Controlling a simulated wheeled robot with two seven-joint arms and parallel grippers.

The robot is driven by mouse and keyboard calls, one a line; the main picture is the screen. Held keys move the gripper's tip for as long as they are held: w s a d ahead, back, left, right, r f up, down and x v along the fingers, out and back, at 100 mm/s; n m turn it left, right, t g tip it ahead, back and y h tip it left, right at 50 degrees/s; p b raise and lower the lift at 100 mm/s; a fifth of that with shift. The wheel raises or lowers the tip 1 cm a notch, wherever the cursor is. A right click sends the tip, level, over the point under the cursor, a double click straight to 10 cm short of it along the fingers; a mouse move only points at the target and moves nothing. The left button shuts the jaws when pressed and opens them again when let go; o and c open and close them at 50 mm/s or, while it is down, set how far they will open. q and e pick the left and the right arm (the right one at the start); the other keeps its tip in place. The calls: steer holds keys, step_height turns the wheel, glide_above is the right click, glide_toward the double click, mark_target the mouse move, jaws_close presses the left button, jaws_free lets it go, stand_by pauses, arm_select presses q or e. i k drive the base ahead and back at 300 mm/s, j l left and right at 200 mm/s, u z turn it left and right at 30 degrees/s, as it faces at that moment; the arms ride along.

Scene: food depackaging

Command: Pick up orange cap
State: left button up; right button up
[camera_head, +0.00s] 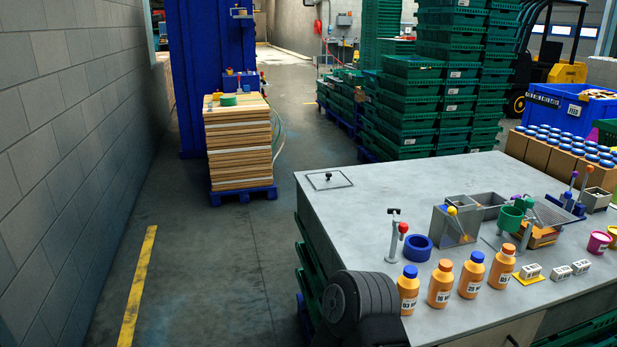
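Several orange bottles stand upright in a row at the front of the grey table. Two have orange caps: the second bottle from the left (440,287) with its orange cap (445,265), and the rightmost bottle (501,270) with its orange cap (508,249). The other two have blue caps: the leftmost bottle (408,292) and the third bottle (471,276). Both orange caps sit on their bottles. A black arm part of mine shows at the bottom, left of the bottles. I see no fingertips of either gripper.
On the grey table (372,203) are a blue ring (417,248), a small post with a red ball (403,228), a grey box (455,226), a green cup (510,219) and white labelled blocks (530,272). The table's left part is mostly clear. Green crates (410,110) are stacked behind.

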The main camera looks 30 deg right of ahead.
mark_target(445, 265)
steer(key=z, duration=1.8)
